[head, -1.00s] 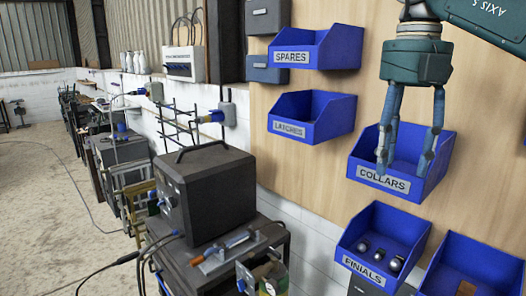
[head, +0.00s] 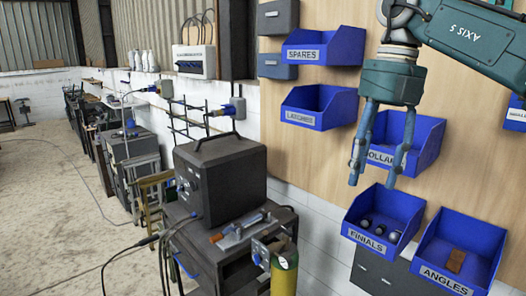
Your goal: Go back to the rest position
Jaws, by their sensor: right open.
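My right gripper (head: 375,180) hangs from the upper right of the head view, fingers pointing down and apart, with nothing between them. It is in front of the blue COLLARS bin (head: 428,138) and covers part of its label. Its fingertips appear just above the blue FINIALS bin (head: 408,208), which holds several dark, shiny round pieces. I cannot tell how far the fingers are from the bins. My left gripper is not in view.
Blue SPARES (head: 345,48), LATCHES (head: 338,108) and ANGLES (head: 485,240) bins hang on the wooden panel (head: 275,140). ANGLES holds a brown piece (head: 456,260). A dark box (head: 228,180) stands on a cart at centre. The floor (head: 50,210) at left is largely open, with a cable across it.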

